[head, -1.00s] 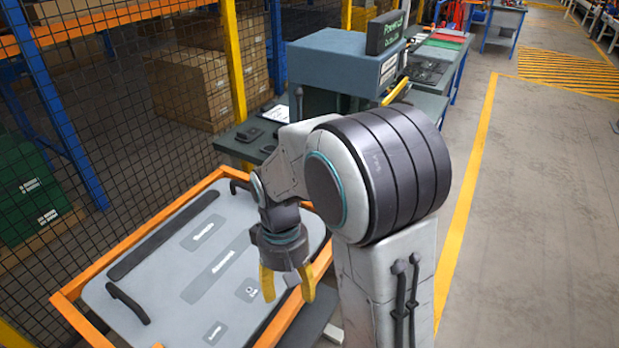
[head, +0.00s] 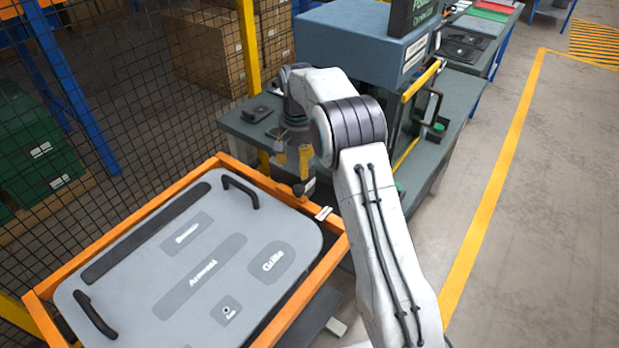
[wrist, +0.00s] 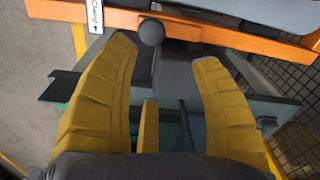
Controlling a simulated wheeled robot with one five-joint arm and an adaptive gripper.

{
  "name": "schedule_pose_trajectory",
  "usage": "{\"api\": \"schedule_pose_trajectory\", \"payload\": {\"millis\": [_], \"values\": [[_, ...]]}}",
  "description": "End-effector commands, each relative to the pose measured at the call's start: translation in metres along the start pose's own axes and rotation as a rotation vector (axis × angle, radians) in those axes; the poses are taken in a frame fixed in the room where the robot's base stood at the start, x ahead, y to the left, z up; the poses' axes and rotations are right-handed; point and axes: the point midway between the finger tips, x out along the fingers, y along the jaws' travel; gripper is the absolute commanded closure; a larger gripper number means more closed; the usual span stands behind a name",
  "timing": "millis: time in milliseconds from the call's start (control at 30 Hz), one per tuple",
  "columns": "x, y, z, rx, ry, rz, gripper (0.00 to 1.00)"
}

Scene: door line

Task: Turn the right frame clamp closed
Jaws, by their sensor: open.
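The right frame clamp (head: 301,188) shows as a dark knob at the far right rail of the orange frame (head: 335,228). In the wrist view the clamp's dark round knob (wrist: 151,32) lies against the orange rail, beside a white label reading "Clamp" (wrist: 95,15). My gripper (head: 293,160) has yellow fingers and is just beyond the clamp in the head view. In the wrist view my gripper (wrist: 165,60) is open and empty, with the knob ahead of its tips, nearer the left finger. I cannot tell whether they touch. The clamp's lever direction is unclear.
A grey door panel (head: 150,285) with black handles lies in the frame. A teal workbench (head: 236,125) with a blue-topped machine (head: 368,30) stands behind my gripper. Mesh fencing is at the left. Open floor (head: 540,200) is at the right.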

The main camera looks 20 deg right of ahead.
Motion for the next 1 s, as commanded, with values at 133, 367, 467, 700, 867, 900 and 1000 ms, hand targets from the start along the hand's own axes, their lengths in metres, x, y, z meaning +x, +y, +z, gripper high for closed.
{"api": "schedule_pose_trajectory", "payload": {"millis": [133, 367, 467, 700, 867, 900, 1000], "values": [[0.001, 0.004, 0.008, 0.092, -0.032, 0.019, 0.42], [0.006, 0.006, 0.011, 0.179, -0.044, 0.029, 0.42], [0.015, 0.006, 0.012, 0.187, -0.046, 0.03, 0.42], [0.044, 0.007, 0.013, 0.185, -0.046, 0.03, 0.42], [0.061, 0.007, 0.014, 0.185, -0.045, 0.03, 0.42], [0.064, 0.007, 0.014, 0.185, -0.044, 0.029, 0.42], [0.07, 0.007, 0.014, 0.185, -0.043, 0.028, 0.42]]}}
